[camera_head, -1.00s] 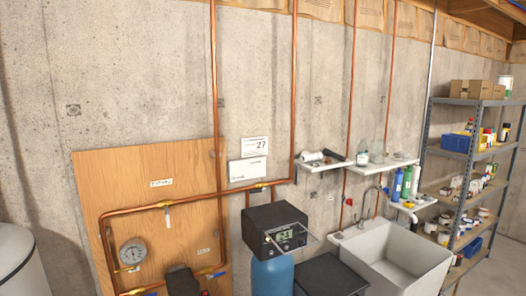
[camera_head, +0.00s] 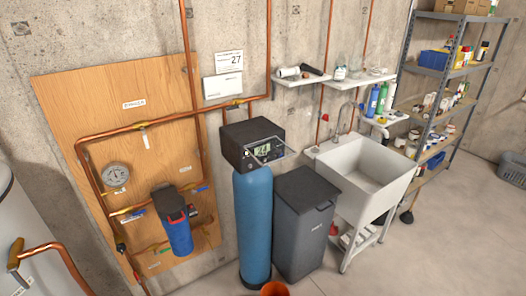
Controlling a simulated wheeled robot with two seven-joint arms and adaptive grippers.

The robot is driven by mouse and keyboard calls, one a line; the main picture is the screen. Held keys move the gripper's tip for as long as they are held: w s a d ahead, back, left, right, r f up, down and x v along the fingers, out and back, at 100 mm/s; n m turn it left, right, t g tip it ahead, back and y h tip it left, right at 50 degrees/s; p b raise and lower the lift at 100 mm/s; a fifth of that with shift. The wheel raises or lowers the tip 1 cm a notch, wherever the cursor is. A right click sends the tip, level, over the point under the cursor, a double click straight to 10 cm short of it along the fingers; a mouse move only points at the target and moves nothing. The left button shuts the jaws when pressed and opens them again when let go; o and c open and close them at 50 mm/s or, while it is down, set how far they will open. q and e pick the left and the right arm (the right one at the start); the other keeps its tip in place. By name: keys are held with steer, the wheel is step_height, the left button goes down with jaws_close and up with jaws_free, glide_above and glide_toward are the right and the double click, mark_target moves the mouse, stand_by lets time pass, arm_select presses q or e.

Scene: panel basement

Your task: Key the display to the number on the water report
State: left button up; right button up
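The display (camera_head: 262,150) is a small lit panel on the front of a black control head (camera_head: 238,138). The head sits on top of a tall blue tank (camera_head: 254,215). A clear flap or frame seems to stand out at the display's front. The digits on the display are too small to read surely. Neither of my grippers is in view.
A dark grey bin (camera_head: 304,225) stands right of the tank, then a utility sink (camera_head: 365,170). A wooden board (camera_head: 95,95) carries copper pipes, a gauge (camera_head: 116,175) and a blue filter (camera_head: 178,232). An orange bucket (camera_head: 274,289) is at the bottom edge. Floor is clear at right.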

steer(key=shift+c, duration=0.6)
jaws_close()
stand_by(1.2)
